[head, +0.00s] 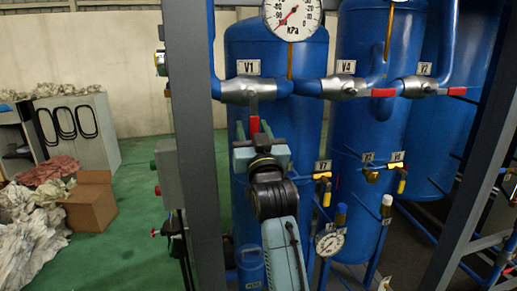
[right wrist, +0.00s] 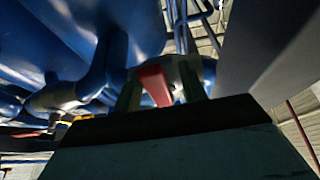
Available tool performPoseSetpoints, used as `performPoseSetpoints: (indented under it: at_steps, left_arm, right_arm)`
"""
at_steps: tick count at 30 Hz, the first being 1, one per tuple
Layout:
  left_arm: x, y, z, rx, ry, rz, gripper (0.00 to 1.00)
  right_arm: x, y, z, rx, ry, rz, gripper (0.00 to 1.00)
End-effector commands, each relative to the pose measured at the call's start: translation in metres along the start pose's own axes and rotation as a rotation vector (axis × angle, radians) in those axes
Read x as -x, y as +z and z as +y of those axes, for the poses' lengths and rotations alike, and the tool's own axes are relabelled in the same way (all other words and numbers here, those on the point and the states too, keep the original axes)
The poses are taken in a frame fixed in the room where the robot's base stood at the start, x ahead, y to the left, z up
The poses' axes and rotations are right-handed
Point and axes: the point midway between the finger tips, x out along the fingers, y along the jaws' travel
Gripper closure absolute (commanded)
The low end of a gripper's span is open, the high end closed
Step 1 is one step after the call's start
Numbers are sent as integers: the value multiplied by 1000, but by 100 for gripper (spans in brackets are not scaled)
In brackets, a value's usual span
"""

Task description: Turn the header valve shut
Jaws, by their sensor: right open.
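The valve labelled V1 (head: 250,90) sits on the blue header pipe at the top of the left tank. Its red lever (head: 254,125) hangs straight down from the metal body. My right gripper (head: 256,138) is open just below V1, at the lever's lower end. In the right wrist view the red lever (right wrist: 155,86) stands between the two fingers of the right gripper (right wrist: 160,92); I cannot tell whether either finger touches it. Valves V4 (head: 345,88) and V2 (head: 420,87) have their red levers lying along the pipe. My left gripper is out of view.
A grey frame post (head: 195,150) stands close left of my right arm, with a control box (head: 167,172) on it. A pressure gauge (head: 292,17) is above V1. Small yellow-handled valves (head: 326,190) are at the lower right. A cardboard box (head: 91,203) lies on the green floor.

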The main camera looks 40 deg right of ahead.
Motion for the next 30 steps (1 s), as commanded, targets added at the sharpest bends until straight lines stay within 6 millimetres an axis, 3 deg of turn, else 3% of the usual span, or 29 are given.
performPoseSetpoints:
  at_steps: [9,15,21,30]
  left_arm:
    - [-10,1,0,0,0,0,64]
    - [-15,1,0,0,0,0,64]
    - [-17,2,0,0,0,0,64]
    - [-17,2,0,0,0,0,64]
  right_arm:
    - [70,2,0,-3,1,-3,58]
    - [105,1,0,-2,0,-1,58]
    - [122,0,0,-2,0,0,58]
    - [124,-1,0,-2,0,2,58]
